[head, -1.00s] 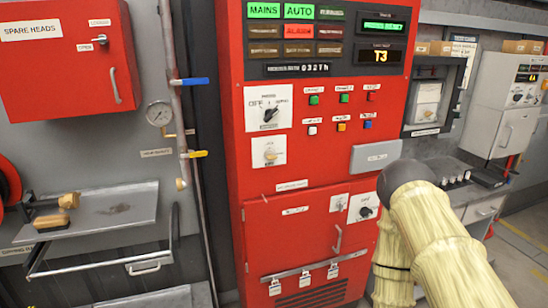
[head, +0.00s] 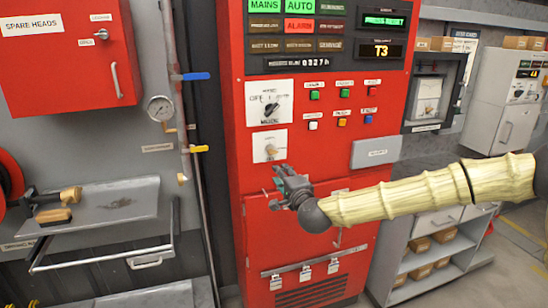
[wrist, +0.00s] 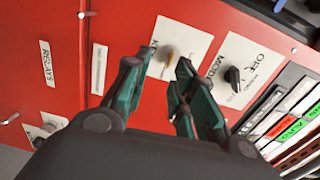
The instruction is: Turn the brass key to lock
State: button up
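The brass key (head: 270,149) sits in a white plate on the red pump panel, below the larger plate with the black mode knob (head: 270,108). In the wrist view the brass key (wrist: 169,53) shows ahead of the fingertips, roughly between them. Its exact turned angle is hard to read. My gripper (head: 279,172) is in front of the panel, just below the key plate in the head view. In the wrist view my gripper (wrist: 162,66) has its two green-padded fingers apart, with nothing between them. It appears apart from the key.
Several small push buttons (head: 342,121) lie right of the key. The black mode knob (wrist: 232,77) is close by in the wrist view. A pipe with a blue lever (head: 195,76) and a yellow lever (head: 199,149) runs left of the cabinet. A metal tray (head: 110,205) stands at left.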

aim_at(272, 152)
jog(key=d+r+p+x, duration=0.1)
jog(key=r+p+x, duration=0.1)
jog(key=x, duration=0.9)
jog(key=shift+w+r+t+p, duration=0.25)
jog(key=shift+w+t+p, duration=0.1)
jog(key=shift+p, duration=0.55)
grip_shut()
